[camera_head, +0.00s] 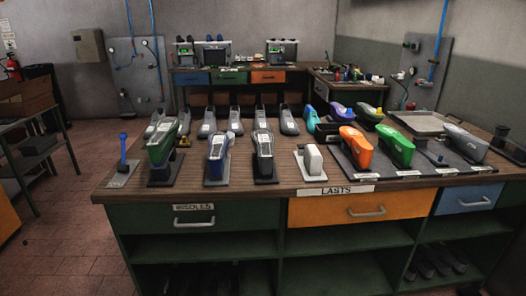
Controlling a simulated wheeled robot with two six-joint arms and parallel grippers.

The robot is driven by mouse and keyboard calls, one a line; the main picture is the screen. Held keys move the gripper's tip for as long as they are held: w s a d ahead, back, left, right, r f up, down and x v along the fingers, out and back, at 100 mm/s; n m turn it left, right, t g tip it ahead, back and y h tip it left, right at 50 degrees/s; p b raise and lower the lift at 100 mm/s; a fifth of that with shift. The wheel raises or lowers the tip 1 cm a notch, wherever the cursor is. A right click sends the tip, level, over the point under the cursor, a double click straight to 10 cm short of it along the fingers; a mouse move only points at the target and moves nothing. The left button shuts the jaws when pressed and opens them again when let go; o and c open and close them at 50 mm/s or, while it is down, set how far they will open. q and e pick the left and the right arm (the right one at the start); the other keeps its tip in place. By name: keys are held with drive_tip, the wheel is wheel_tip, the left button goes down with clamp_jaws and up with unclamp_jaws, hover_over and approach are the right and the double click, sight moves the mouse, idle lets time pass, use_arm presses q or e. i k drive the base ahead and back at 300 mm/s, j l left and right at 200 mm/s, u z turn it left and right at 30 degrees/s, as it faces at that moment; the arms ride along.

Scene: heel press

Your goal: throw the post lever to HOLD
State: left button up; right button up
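A small upright lever with a blue knob (123,148) stands at the left front corner of the wooden workbench (190,184). Its plate (121,180) carries small markings, too small to read, so I cannot tell which position is HOLD. It looks like the post lever, but no readable label confirms this. Just right of it, a green device (161,143) stands on a dark base. Neither of my grippers shows in this view.
Several grey lasts (208,123) stand along the back of the bench. A blue-grey one (217,156), a black-grey one (264,157) and a white block (312,158) stand in front. Coloured lasts (356,146) crowd the right side.

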sight(123, 136)
drive_tip(key=i+j, duration=1.35)
drive_tip(key=i, duration=0.25)
drive_tip(key=k+j+u, duration=0.05)
